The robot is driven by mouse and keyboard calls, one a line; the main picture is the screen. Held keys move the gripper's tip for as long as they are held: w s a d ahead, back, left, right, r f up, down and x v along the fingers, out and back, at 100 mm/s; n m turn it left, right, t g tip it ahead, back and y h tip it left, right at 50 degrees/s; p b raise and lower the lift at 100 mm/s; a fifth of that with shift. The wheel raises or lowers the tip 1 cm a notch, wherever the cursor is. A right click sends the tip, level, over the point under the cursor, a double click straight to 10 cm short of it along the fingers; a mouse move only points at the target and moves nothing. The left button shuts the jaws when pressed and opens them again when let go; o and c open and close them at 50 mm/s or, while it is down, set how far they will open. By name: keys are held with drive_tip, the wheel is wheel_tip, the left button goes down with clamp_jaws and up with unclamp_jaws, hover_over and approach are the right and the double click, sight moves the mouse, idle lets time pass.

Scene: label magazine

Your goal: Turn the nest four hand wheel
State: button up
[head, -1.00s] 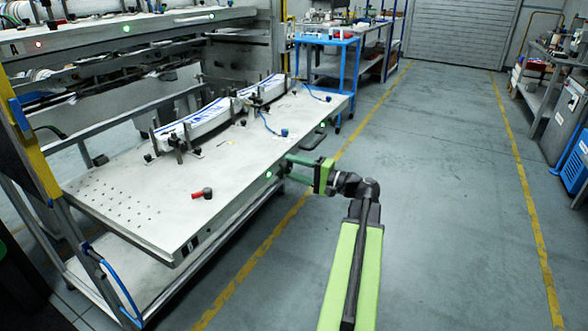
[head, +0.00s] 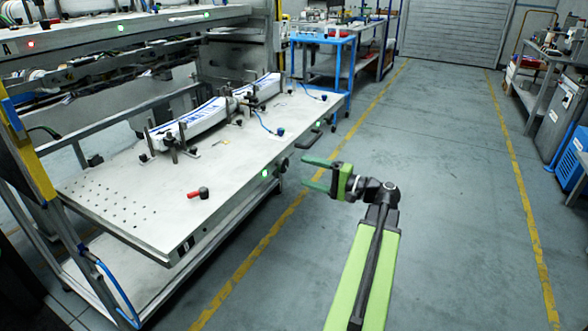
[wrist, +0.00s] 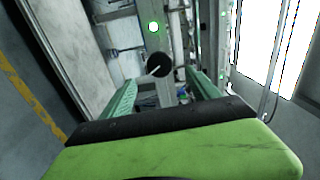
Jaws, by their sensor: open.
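A dark round hand wheel (head: 283,165) sits on the front edge of the long grey table, just right of a green light (head: 265,173). It also shows in the wrist view as a black disc (wrist: 159,66) with a light mark on it, below a green light (wrist: 153,27). My gripper (head: 304,172) is open and empty, with its green fingers pointing at the table edge. It is a short way off the wheel. In the wrist view the wheel lies beyond the gap between the fingertips (wrist: 165,79). No nest number is readable.
The grey table (head: 110,195) carries white label stacks (head: 190,122) between dark posts and a red-handled knob (head: 198,193). A black pad (head: 309,140) juts from the edge right of the wheel. A blue cart (head: 325,41) stands behind.

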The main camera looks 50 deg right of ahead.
drive_tip(key=v, duration=1)
drive_tip(key=shift+s, duration=0.25)
drive_tip(key=n, duration=1.8)
approach(286, 165)
drive_tip(key=x, duration=0.9)
drive_tip(key=shift+a+p, duration=0.1)
drive_tip(key=shift+p, duration=0.3)
drive_tip(key=shift+c, duration=0.4)
